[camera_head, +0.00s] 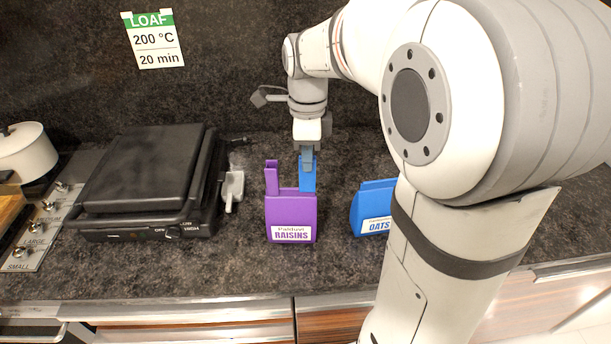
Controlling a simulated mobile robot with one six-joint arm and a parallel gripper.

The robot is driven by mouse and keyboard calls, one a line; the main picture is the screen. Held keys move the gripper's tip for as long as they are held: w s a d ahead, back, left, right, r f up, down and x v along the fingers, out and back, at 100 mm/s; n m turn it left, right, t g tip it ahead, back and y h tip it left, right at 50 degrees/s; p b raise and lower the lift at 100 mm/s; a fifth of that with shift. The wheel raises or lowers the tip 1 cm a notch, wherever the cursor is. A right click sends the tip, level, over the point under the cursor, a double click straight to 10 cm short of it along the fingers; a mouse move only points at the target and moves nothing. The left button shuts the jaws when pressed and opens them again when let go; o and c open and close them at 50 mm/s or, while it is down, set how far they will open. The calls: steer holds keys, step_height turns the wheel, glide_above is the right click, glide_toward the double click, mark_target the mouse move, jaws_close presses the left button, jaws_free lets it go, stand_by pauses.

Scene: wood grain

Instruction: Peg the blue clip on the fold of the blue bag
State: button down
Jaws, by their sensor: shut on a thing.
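My gripper (308,153) points down and is shut on the blue clip (308,179). The blue clip hangs upright, its lower end at the top right edge of the purple bag in the picture. I cannot tell whether it touches that bag or is behind it. The blue bag (372,209), labelled OATS, stands on the counter to the right of the gripper. Its top fold (378,184) shows, but my arm hides its right part.
The purple bag (290,213), labelled RAISINS, stands left of the blue bag, with an upright purple piece (271,178) at its top left. A black grill (148,185) and a grey scoop (232,190) are further left. Dark counter (335,262) is clear in front.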

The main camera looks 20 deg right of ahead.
steer(key=shift+r+p, duration=0.35)
steer(key=shift+r, duration=0.25)
steer(key=shift+r, duration=0.15)
steer(key=shift+r+p, duration=1.15)
steer(key=shift+r, duration=0.25)
steer(key=shift+s, duration=0.1)
steer(key=s+r, duration=0.4)
steer(key=s, duration=1)
steer(key=shift+s+p, duration=0.35)
steer(key=shift+s, duration=0.05)
steer(key=shift+a, duration=0.1)
